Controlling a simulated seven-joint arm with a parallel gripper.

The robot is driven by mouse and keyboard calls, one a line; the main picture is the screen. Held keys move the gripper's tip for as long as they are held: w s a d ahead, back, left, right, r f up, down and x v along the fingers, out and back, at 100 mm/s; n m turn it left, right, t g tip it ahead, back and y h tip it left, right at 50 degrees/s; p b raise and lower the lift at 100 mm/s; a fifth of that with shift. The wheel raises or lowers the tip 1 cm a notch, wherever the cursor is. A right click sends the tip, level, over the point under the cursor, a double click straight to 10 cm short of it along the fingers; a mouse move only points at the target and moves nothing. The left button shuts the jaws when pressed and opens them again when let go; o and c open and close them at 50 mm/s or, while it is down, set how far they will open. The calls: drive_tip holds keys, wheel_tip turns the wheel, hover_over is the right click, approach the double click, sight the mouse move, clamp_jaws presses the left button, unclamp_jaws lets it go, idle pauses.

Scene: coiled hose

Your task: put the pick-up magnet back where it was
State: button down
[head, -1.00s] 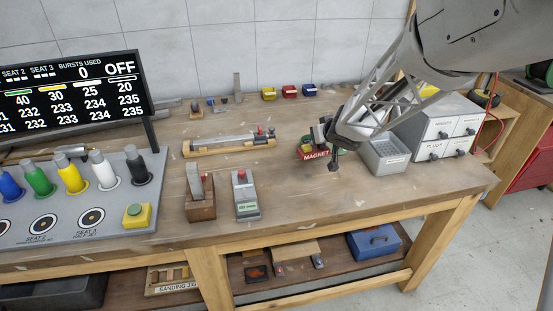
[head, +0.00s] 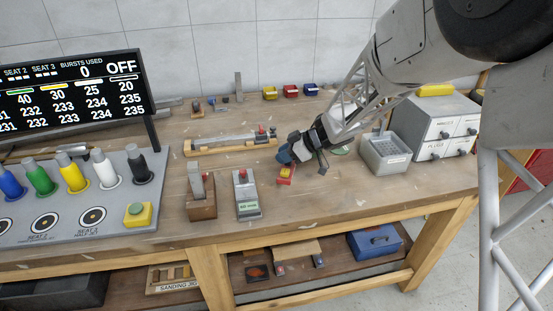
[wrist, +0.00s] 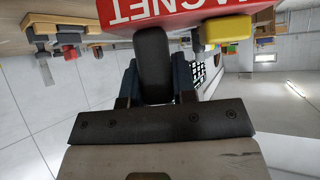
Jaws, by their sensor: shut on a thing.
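The pick-up magnet is a red block with a yellow part (head: 286,174). It shows at the lower left end of my gripper (head: 302,158) in the head view, over the middle of the bench. In the wrist view, the red face with upside-down "MAGNET" lettering (wrist: 180,12) fills the top, right at the dark finger (wrist: 152,60). My gripper is shut on the magnet and tilted. The fingers hide part of the magnet, and I cannot tell whether it touches the bench.
A green round patch (head: 340,150) lies on the bench right of my gripper. A grey bin (head: 385,155) and drawer cabinet (head: 432,125) stand further right. A grey meter (head: 246,195) and a wooden block holder (head: 201,198) stand to the left. A wooden-based rail (head: 230,144) lies behind.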

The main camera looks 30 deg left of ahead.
drive_tip(key=shift+s+f+n+g, duration=0.2)
drive_tip(key=shift+s+n+g, duration=0.05)
drive_tip(key=shift+n+g, duration=0.05)
drive_tip(key=shift+w, duration=0.1)
drive_tip(key=w+a+f, duration=0.1)
drive_tip(key=w+a, duration=0.9)
drive_tip(key=shift+w+a+f, duration=0.15)
drive_tip(key=shift+w+a, duration=0.15)
idle(0.3)
drive_tip(key=shift+w+a+f, duration=0.1)
drive_tip(key=shift+w+a, duration=0.15)
drive_tip(key=shift+f, duration=1.75)
drive_tip(key=c, duration=0.9)
unclamp_jaws()
drive_tip(key=shift+f, duration=0.15)
